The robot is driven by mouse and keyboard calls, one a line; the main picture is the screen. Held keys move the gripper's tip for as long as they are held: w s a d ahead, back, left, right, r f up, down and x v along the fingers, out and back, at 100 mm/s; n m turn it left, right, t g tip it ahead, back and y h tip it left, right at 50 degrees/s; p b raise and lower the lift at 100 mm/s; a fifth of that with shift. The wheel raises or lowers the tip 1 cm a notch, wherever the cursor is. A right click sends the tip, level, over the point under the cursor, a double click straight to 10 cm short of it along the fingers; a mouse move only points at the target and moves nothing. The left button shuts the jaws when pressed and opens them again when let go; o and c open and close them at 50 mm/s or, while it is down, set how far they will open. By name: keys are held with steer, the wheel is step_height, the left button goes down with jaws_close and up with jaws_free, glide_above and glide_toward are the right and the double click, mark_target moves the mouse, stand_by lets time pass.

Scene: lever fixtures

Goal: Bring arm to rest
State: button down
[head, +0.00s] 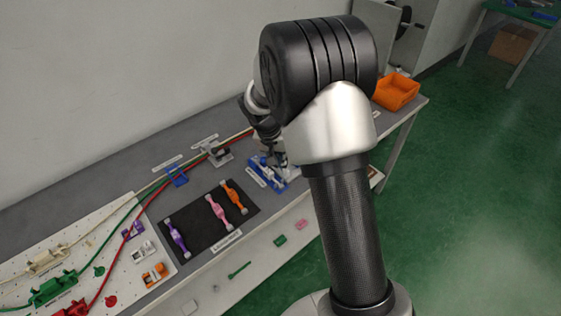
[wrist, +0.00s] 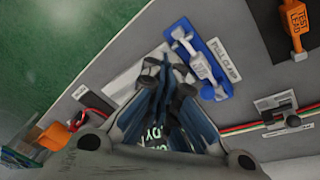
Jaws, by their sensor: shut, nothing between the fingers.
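My arm rises in the head view and its black joint and silver link hide part of the bench. My gripper (wrist: 166,78) shows in the wrist view with its dark fingers drawn together and nothing between them. In the head view it is mostly hidden behind the arm. A blue fixture with a grey lever (wrist: 198,60), labelled as a pull clamp, lies beside the gripper in the wrist view, apart from the fingers in the picture. The same blue fixture (head: 266,173) shows left of my arm in the head view.
The grey bench holds a black mat (head: 200,243) with purple, pink and orange handled pieces. Red, green and beige cables run along the bench through a grey clip (head: 216,154) and a blue clip (head: 176,177). An orange bin (head: 396,91) sits at the far right end.

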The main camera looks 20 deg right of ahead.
steer(key=shift+w, duration=0.2)
steer(key=s+a+r+n+t+y, duration=0.1)
steer(key=s+a+r, duration=0.1)
steer(key=s+r, duration=0.5)
steer(key=s+a+r+n+t, duration=0.15)
steer(key=s+r, duration=0.35)
steer(key=r, duration=0.5)
steer(key=s+a+r+n+y, duration=0.1)
steer(key=s+a+n, duration=0.1)
steer(key=s, duration=0.7)
steer(key=s+a+r+n+t+y, duration=0.1)
steer(key=s+a+r+n, duration=0.1)
steer(key=s, duration=0.7)
steer(key=shift+a+r, duration=0.3)
steer(key=shift+a, duration=0.45)
